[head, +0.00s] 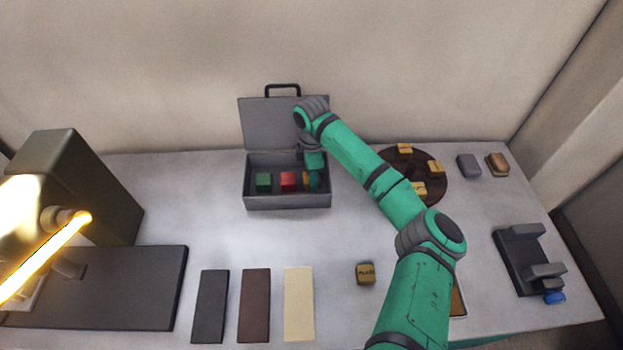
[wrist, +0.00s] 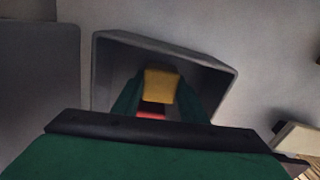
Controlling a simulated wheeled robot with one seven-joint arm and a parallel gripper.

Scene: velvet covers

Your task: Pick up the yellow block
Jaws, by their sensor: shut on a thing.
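The yellow block (wrist: 160,85) sits between the two green fingers of my gripper (wrist: 161,97) in the wrist view, and the gripper is shut on it. In the head view the gripper (head: 312,180) reaches down into the right part of an open grey case (head: 287,202), and the yellow block (head: 305,181) is mostly hidden by it. The block is still inside the case; I cannot tell whether it touches the floor. A red block (head: 288,181) is just left of it, and a green block (head: 263,182) is further left.
The case's raised lid (head: 268,125) stands behind. A round brown tray (head: 443,188) with several tan blocks is to the right. A tan lettered cube (head: 365,273) and flat strips (head: 299,304) lie in front. A dark lamp-like machine (head: 80,190) stands left.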

